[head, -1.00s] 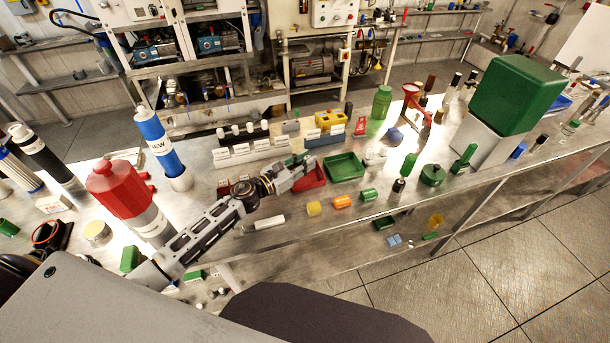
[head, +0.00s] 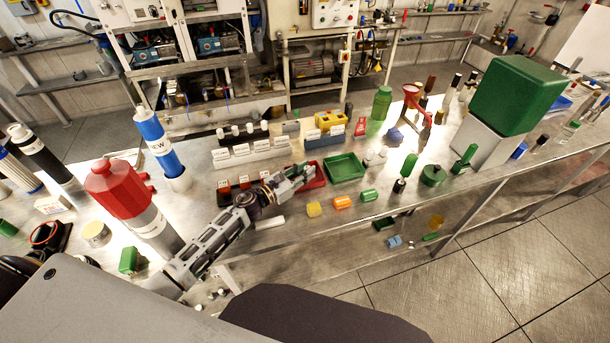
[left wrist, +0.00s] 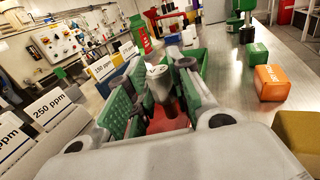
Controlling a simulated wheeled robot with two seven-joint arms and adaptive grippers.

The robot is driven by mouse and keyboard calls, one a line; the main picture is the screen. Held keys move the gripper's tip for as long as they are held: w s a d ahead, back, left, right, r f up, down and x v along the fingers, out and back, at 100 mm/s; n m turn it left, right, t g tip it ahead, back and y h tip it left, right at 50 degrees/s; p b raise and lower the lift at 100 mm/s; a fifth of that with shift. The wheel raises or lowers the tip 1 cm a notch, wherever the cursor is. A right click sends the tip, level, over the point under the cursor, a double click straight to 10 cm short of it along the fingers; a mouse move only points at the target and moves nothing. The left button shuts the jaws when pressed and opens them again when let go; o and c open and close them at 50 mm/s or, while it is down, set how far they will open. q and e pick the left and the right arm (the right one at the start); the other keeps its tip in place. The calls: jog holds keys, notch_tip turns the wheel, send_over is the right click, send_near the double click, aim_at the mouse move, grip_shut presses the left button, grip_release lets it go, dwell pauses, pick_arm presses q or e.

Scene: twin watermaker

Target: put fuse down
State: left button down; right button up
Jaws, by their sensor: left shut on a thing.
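My left gripper (head: 299,178) is at the red tray (head: 320,181) near the middle of the bench. In the left wrist view its green-padded fingers (left wrist: 160,97) are closed around a small grey cylinder with a pale top (left wrist: 162,83), which looks like the fuse. The red tray (left wrist: 170,124) shows below and between the fingers. I cannot tell whether the fuse touches the tray floor. In the head view the fuse is hidden by the gripper. My right gripper is not in view.
A green tray (head: 345,179) stands just right of the red one. Labelled white blocks (head: 255,151) and a dark rack with red parts (head: 238,189) stand left. Yellow (head: 314,209), orange (head: 343,202) and green (head: 370,195) pieces lie in front.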

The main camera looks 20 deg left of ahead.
pick_arm(q)
jog(key=shift+f, duration=0.75)
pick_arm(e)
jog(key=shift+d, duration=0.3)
pick_arm(q)
jog(key=shift+f, duration=0.15)
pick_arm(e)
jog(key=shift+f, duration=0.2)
pick_arm(q)
jog(key=c, duration=1.4)
grip_release()
jog(key=shift+c, duration=0.2)
jog(key=shift+o, duration=0.8)
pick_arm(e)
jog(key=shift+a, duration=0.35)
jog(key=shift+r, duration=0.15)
pick_arm(q)
jog(key=shift+s+a, duration=0.1)
